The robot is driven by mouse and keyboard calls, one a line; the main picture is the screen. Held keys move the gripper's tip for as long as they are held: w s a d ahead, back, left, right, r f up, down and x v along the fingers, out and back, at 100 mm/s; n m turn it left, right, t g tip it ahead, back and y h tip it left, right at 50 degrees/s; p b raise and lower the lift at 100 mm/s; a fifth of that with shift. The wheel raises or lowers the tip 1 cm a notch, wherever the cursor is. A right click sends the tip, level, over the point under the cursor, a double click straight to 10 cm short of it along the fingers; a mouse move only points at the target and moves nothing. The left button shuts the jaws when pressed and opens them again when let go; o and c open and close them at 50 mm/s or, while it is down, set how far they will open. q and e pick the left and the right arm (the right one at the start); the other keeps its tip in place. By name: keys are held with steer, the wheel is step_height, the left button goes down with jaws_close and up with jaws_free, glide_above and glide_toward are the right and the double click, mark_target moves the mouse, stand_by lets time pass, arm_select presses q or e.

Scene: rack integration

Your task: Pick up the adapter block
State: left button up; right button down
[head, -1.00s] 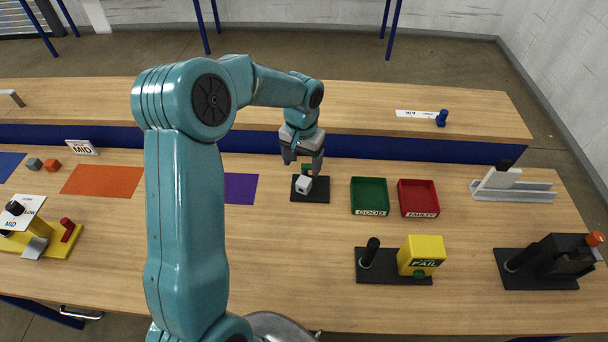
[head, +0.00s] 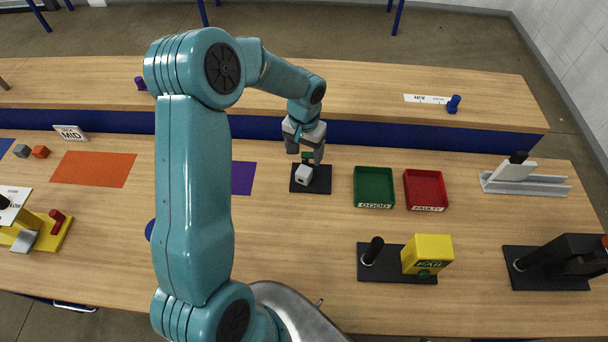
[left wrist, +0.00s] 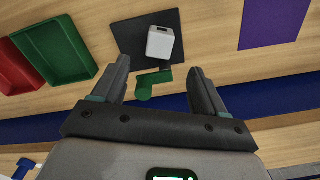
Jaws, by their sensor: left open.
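A small white block (head: 304,175) with a dark slot, which I take to be the adapter block, sits on a black square pad (head: 323,184) on the bench. In the left wrist view the white block (left wrist: 160,43) lies beyond the fingertips on the black pad (left wrist: 128,36). A green piece (left wrist: 152,84) shows between the fingers in that picture, closer to the gripper than the block. My left gripper (head: 305,155) is open and just behind the block in the head view; its open fingers (left wrist: 159,68) hold nothing. My right gripper is not in view.
A green GOOD tray (head: 374,185) and a red FAULTY tray (head: 425,188) stand right of the pad. A yellow FAIL box (head: 427,254) and a black fixture (head: 550,262) are nearer. A purple mat (head: 242,177) lies left. A raised shelf (head: 380,95) runs behind.

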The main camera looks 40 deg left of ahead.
mark_target(304, 171)
arm_select(q)
step_height(304, 171, down, 4)
steer(key=shift+a+f+b, duration=0.1)
steer(key=shift+a+b, duration=0.05)
steer(key=shift+b, duration=0.55)
steer(key=shift+w+d+f, duration=0.1)
steer(key=shift+d+f, duration=0.15)
steer(key=shift+f+b, duration=0.25)
steer(key=shift+b, duration=0.05)
steer(key=f, duration=0.1)
steer(key=f+b, duration=0.1)
steer(key=f, duration=0.1)
steer(key=f+b, duration=0.1)
steer(key=shift+s+f, duration=0.15)
steer(key=shift+s, duration=0.1)
steer(key=shift+w+f, duration=0.1)
steer(key=shift+f, duration=0.15)
steer(key=shift+r, duration=0.15)
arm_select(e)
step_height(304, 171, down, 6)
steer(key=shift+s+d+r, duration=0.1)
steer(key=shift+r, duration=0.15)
arm_select(q)
steer(key=shift+s, duration=0.2)
steer(key=c, duration=0.9)
steer(key=shift+w, duration=0.15)
steer(key=shift+c, duration=0.8)
